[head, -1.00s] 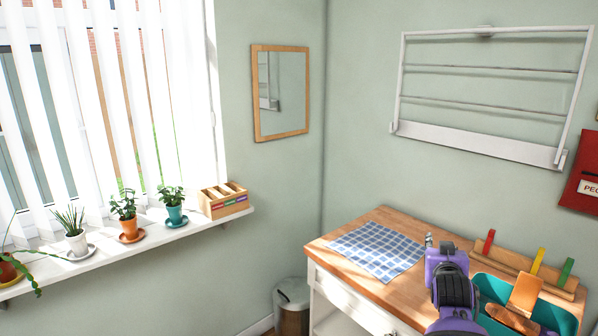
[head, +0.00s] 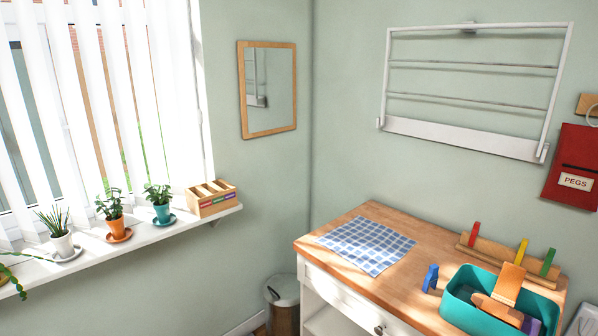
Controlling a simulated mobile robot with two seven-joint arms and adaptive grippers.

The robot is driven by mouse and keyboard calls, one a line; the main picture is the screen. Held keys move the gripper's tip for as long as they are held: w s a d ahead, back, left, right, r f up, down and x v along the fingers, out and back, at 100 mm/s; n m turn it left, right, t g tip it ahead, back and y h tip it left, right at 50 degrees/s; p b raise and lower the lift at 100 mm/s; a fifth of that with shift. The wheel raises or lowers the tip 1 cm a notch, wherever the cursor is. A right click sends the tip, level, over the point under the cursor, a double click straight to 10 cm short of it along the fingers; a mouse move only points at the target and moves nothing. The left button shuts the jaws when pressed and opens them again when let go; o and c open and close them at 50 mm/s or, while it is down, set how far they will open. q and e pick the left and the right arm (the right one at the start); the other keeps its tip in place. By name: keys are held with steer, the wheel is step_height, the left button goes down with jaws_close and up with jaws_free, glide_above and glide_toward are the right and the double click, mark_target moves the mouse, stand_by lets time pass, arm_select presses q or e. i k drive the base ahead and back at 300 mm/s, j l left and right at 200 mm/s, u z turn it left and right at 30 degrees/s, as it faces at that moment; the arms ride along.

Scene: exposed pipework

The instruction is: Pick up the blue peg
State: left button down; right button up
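The blue peg (head: 431,278) stands on the wooden worktop, just left of the teal tub (head: 461,317) and apart from the wooden peg rack. A red peg (head: 474,234), a yellow peg (head: 521,252) and a green peg (head: 547,262) stand upright at the wooden rack (head: 490,255) behind the tub. Neither of my grippers shows in the head view, so their state cannot be seen.
The tub holds wooden items (head: 508,284) and a purple thing (head: 531,325) at the lower edge. A blue checked cloth (head: 366,246) lies flat on the worktop (head: 420,239). A drying rack (head: 460,138) and red PEGS holder (head: 574,180) hang on the wall.

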mark_target(432, 278)
steer(key=z, duration=1.45)
